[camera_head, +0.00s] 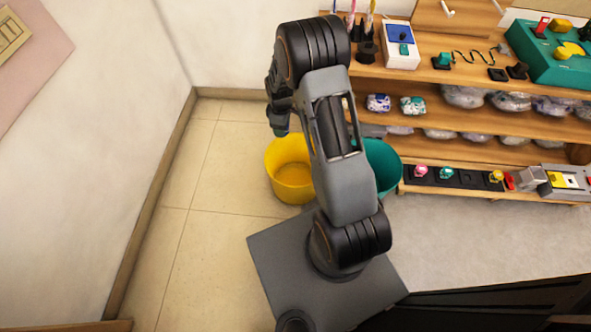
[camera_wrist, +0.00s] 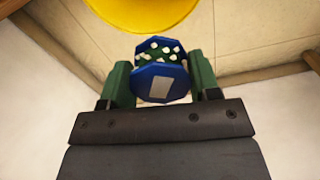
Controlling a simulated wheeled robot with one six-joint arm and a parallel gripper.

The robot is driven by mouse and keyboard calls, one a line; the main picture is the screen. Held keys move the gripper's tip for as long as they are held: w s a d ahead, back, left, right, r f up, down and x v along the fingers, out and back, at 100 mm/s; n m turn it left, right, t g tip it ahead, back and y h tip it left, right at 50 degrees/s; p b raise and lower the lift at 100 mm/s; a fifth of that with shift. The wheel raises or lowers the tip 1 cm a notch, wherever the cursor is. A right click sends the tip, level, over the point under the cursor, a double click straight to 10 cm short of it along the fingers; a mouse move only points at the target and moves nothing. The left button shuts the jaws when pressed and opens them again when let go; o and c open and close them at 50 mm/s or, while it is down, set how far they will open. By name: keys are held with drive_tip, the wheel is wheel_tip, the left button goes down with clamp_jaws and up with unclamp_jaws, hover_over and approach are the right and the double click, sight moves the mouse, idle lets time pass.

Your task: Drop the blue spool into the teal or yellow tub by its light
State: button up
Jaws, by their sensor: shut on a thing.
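The blue spool (camera_wrist: 145,84) has blue end discs and a dark green middle with white specks. It sits between the green fingers of my gripper (camera_wrist: 160,74), which is shut on it. In the head view my gripper (camera_head: 279,122) hangs above and slightly left of the tubs, and the spool cannot be made out. The yellow tub (camera_head: 286,187) stands on the floor and looks empty where visible. It also shows at the top of the wrist view (camera_wrist: 145,14), beyond the spool. The teal tub (camera_head: 385,165) stands right of it, partly hidden by my arm.
A wooden shelf unit (camera_head: 470,123) stands at the back right. Its bottom shelf holds a dark strip (camera_head: 468,180) with pink, teal and yellow knobs or lamps; I cannot tell which is lit. A white box with a blue panel (camera_head: 401,44) stands above. Tiled floor at left is clear.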

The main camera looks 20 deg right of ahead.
drive_tip(key=d+f+n+b, duration=0.1)
drive_tip(key=d+f+n, duration=0.1)
drive_tip(key=f+n, duration=0.2)
drive_tip(key=w+d+f+n, duration=0.1)
drive_tip(key=d+f+n, duration=0.1)
drive_tip(key=f+n, duration=0.2)
drive_tip(key=d+f+n+b, duration=0.1)
drive_tip(key=d+f+n, duration=0.2)
drive_tip(key=f, duration=0.6)
drive_tip(key=shift+w+f+n+b, duration=0.15)
drive_tip(key=shift+f+n+b, duration=0.15)
drive_tip(key=shift+n, duration=0.8)
drive_tip(key=o, duration=1.1)
drive_tip(key=shift+r, duration=0.1)
wheel_tip(320, 180, up, 14)
drive_tip(key=p, duration=0.3)
drive_tip(key=shift+p, duration=0.35)
